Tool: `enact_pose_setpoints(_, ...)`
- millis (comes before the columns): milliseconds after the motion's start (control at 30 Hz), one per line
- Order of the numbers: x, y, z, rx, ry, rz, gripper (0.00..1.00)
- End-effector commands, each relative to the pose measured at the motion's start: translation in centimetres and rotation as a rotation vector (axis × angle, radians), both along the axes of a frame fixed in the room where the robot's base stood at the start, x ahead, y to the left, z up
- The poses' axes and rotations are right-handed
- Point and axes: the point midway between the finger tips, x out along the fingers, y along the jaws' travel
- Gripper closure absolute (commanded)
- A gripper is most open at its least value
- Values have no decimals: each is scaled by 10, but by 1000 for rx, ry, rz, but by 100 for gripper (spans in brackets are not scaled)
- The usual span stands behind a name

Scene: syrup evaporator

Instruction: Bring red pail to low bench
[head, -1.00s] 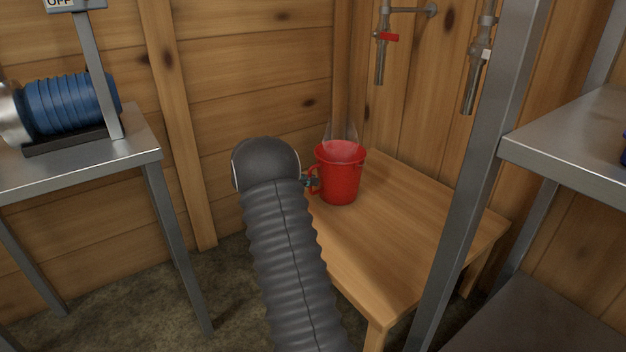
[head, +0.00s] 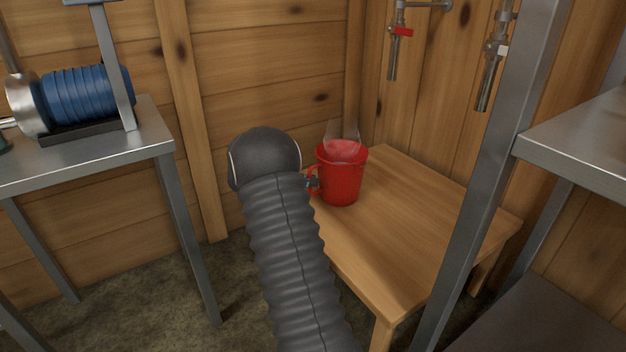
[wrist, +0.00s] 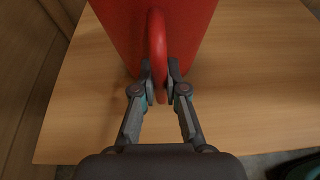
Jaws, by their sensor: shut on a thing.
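The red pail (head: 341,178) is upright at the back left part of the low wooden bench (head: 410,230), with pale steam above it. I cannot tell whether its base touches the bench top or is just above it. My gripper (wrist: 160,88) is shut on the pail's red handle (wrist: 157,45), one finger on each side. In the head view my gripper (head: 312,183) is small and partly hidden by my arm, at the pail's left side. The wrist view shows bare bench top (wrist: 250,90) around the pail.
A red-levered tap (head: 400,32) and a second tap (head: 492,75) hang on the wall above the bench. A metal post (head: 485,180) and shelf (head: 590,135) stand at right. A metal table (head: 100,160) with a blue ribbed machine (head: 88,94) is at left. The bench's front is clear.

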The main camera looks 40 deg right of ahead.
Motion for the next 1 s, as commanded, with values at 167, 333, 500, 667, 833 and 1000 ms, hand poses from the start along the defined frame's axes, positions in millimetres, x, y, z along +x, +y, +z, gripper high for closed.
enact_pose_setpoints(167, -1, 9, 1, -1, 0, 0, 100)
enact_pose_setpoints(333, -1, 17, 1, -1, 1, 1, 100)
enact_pose_setpoints(500, -1, 25, 1, -1, 0, 2, 100)
enact_pose_setpoints(667, -2, 33, 1, -1, 1, 1, 100)
enact_pose_setpoints(833, -3, 41, 1, -1, 0, 1, 100)
enact_pose_setpoints(1000, -3, 49, 1, 0, 1, 1, 100)
